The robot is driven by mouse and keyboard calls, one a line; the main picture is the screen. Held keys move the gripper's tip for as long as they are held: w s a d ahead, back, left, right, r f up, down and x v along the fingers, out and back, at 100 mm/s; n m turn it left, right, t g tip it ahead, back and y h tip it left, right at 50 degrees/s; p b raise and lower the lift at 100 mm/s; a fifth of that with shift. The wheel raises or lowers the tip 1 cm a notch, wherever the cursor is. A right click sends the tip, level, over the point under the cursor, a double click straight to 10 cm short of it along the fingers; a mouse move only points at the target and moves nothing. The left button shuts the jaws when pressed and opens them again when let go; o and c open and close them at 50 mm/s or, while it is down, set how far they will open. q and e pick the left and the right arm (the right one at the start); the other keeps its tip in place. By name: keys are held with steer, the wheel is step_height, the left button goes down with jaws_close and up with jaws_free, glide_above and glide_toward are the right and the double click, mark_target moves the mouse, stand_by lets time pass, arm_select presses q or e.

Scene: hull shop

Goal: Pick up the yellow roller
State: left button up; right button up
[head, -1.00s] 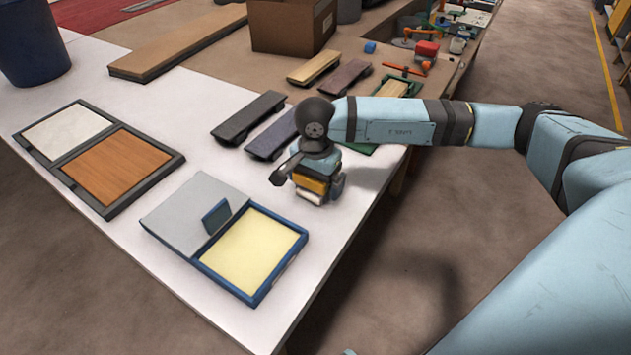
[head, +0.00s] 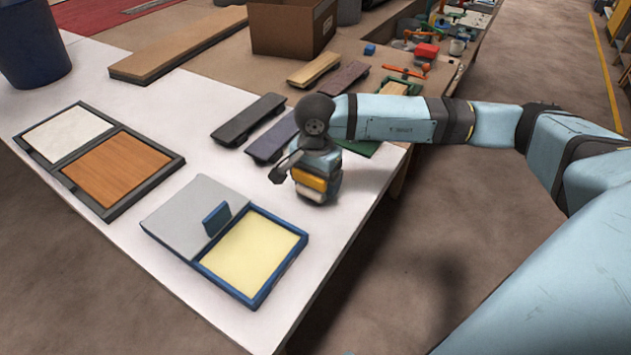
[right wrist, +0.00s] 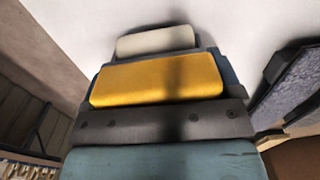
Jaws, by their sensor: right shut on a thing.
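The yellow roller (head: 310,180) is at my right gripper (head: 318,178), over the white table near its right edge. In the right wrist view the yellow roller (right wrist: 160,79) lies across the picture, close in front of the grey and teal gripper body. My right gripper is shut on it; the fingers themselves are mostly hidden. A whitish roller-shaped piece (head: 308,194) shows just below the yellow one, and also beyond it in the right wrist view (right wrist: 156,40). I cannot tell whether the roller touches the table. My left gripper is not in view.
A blue-rimmed tray with a pale yellow pad (head: 252,254) lies in front. A dark tray with white and brown panels (head: 116,168) lies left. A cardboard box (head: 292,28) stands farther back. The table's right edge is close.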

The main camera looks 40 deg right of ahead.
step_height(320, 180, up, 18)
steer(key=p, duration=0.2)
steer(key=shift+r+p, duration=0.2)
steer(key=shift+p, duration=0.15)
stand_by(1.9)
